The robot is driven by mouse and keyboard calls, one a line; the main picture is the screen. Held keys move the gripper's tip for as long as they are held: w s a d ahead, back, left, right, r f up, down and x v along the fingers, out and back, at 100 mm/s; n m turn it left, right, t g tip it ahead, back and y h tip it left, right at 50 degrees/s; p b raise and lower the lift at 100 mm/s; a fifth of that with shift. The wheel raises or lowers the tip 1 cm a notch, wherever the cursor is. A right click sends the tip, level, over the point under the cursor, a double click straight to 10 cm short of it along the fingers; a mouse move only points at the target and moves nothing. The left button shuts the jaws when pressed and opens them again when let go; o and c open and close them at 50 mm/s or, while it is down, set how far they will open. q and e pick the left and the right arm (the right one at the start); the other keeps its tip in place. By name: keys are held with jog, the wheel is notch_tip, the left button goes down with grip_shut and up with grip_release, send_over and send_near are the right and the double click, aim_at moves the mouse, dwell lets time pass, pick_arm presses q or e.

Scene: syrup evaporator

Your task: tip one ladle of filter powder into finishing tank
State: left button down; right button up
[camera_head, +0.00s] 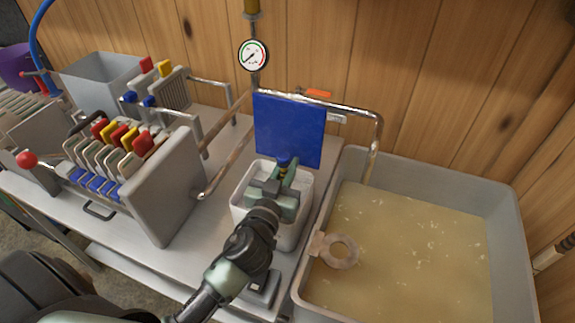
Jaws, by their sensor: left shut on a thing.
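My left gripper (285,178) reaches down into the mouth of a white tub (239,213). It is shut on what looks like the ladle, of which a short blue and yellow handle piece (284,161) shows between the fingers. The ladle's bowl and the powder in the tub are hidden by the gripper and the tub wall. The finishing tank (507,215) is the large grey tank at the right, filled with cloudy amber liquid (410,255) with pale flecks. My right gripper is not in view.
A blue lid (290,128) stands upright behind the tub. A metal pipe (345,108) runs behind it and bends down into the tank. A filter press (165,190) stands left of the tub on the metal table.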

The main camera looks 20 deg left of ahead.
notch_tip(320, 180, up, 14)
jog(key=p, duration=1.4)
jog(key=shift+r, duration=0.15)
dwell(1.0)
